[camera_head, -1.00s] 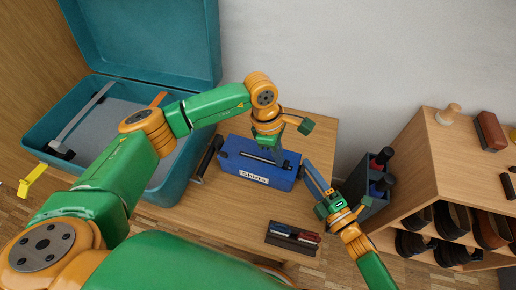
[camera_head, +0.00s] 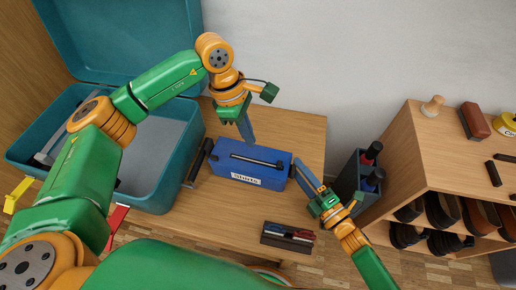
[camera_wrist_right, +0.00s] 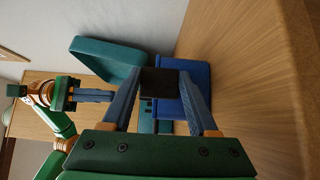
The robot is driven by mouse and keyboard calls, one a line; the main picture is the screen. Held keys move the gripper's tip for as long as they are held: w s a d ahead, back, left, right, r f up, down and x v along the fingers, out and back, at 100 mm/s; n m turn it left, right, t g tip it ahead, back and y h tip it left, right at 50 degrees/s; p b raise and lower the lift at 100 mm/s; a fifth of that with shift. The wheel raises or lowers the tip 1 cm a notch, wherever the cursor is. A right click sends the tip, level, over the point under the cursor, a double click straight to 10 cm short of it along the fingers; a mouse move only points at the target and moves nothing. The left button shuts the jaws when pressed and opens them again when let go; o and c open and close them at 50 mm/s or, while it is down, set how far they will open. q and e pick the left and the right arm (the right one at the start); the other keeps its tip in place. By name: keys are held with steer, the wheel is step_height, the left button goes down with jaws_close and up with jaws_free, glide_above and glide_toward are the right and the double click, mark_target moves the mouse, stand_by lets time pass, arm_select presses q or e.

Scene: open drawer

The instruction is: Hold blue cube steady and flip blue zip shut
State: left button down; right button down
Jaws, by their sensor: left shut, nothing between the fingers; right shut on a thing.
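The blue cube (camera_head: 222,168), labelled "Shorts", sits on the wooden table. A dark zip strip (camera_head: 256,160) runs along its top; whether it is fully closed is too small to tell. My left gripper (camera_head: 249,139) is shut and empty, pointing down above the cube's back edge, apart from the zip. My right gripper (camera_head: 297,165) is at the cube's right end, shut on a dark tab there. In the right wrist view the dark tab (camera_wrist_right: 160,82) lies between its fingertips, with the blue cube (camera_wrist_right: 197,75) behind it. My left gripper (camera_wrist_right: 108,95) shows there too.
An open teal suitcase (camera_head: 160,195) stands at left with its lid raised. A dark bar (camera_head: 198,162) lies between it and the cube. A small dark tray (camera_head: 287,237) with items is in front. A bottle caddy (camera_head: 347,182) and a wooden shelf (camera_head: 405,165) stand at right.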

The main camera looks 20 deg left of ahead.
arm_select(q)
steer(key=v, duration=0.2)
steer(key=shift+r, duration=0.4)
arm_select(e)
steer(key=shift+c, duration=0.5)
jaws_free()
